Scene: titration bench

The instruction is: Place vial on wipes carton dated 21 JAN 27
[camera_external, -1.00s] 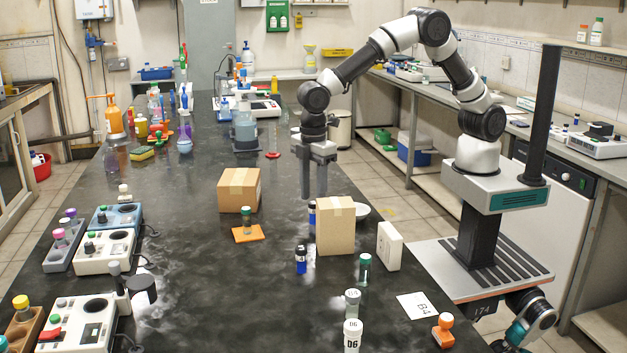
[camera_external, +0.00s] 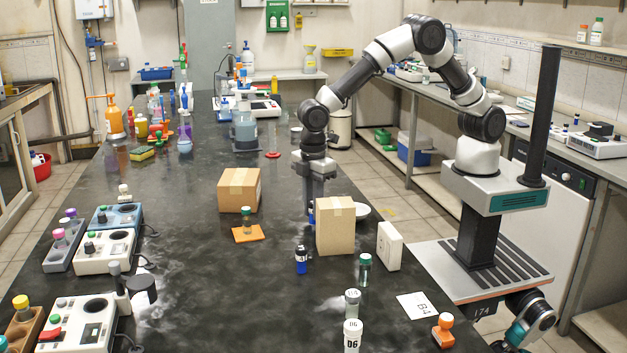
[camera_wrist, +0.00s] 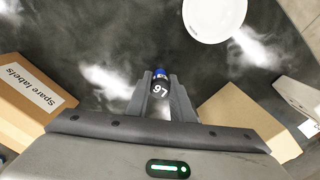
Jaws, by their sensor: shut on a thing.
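My gripper (camera_external: 313,211) is low over the bench, behind the tall brown carton (camera_external: 335,228). It is shut on a vial (camera_wrist: 160,88) with a dark cap marked 97 and a blue band, seen between the fingers in the wrist view. The carton partly hides the vial and fingertips in the external view. A wider brown carton (camera_external: 239,190) stands to the left; a carton lettered "Spare labels" (camera_wrist: 32,100) is at the left of the wrist view. A white box (camera_external: 390,246) stands right of the tall carton. No date is readable on any carton.
A white round dish (camera_external: 361,210) lies behind the tall carton. A blue vial (camera_external: 301,261), a green-capped vial (camera_external: 364,270) and a vial on an orange mat (camera_external: 249,234) stand nearby. The bench left of the blue vial is clear.

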